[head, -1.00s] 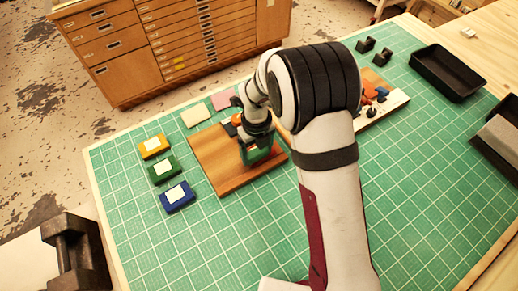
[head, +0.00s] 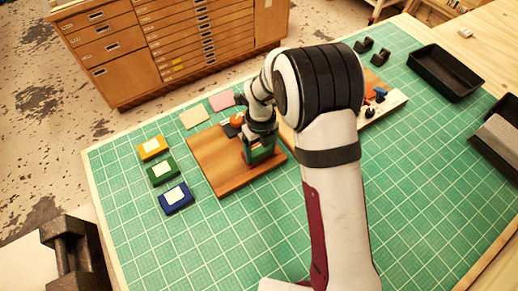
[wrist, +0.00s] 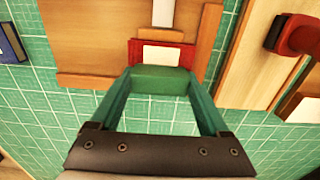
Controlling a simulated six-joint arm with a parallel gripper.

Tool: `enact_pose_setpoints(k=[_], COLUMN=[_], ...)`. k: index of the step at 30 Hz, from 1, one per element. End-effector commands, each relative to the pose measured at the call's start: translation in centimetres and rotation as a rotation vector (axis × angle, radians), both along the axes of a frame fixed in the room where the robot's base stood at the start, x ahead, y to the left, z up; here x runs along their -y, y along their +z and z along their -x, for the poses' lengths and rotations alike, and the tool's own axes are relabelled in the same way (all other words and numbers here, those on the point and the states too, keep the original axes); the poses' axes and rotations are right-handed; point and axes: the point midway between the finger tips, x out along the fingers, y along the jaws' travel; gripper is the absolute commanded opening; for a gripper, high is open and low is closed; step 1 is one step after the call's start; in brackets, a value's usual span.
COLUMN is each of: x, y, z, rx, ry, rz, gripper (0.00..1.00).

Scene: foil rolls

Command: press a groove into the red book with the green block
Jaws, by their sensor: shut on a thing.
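My gripper (wrist: 160,90) is shut on the green block (wrist: 160,80), which sits between its two long fingers. In the head view my gripper (head: 260,148) is low over the wooden board (head: 215,165), near its right side. The red book (wrist: 133,55), with a white label, lies just beyond the green block in the wrist view, by the board's wooden strip. The block's edge meets or overlaps the book in that view; I cannot tell whether they touch. The book is mostly hidden by my gripper in the head view.
Yellow (head: 153,147), green (head: 163,171) and blue (head: 176,197) labelled books lie left of the board. Pink (head: 222,100) and cream (head: 194,118) sheets lie behind it. A black tray (head: 445,72) stands at the right. The front of the mat is clear.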

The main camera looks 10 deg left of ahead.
Motion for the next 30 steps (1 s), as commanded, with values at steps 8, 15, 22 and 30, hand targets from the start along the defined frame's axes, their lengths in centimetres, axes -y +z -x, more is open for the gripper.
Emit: enact_pose_setpoints(k=[8, 15, 22, 30], x=[0.7, 0.9, 1.2, 0.7], y=[-0.1, -0.1, 0.0, 0.0], z=[-0.4, -0.6, -1.0, -0.6], rx=[-0.003, -0.003, -0.002, -0.002], ry=[-0.001, 0.000, 0.000, 0.001], rz=[0.003, 0.003, 0.002, 0.002], gripper=[0.35, 0.35, 0.35, 0.35])
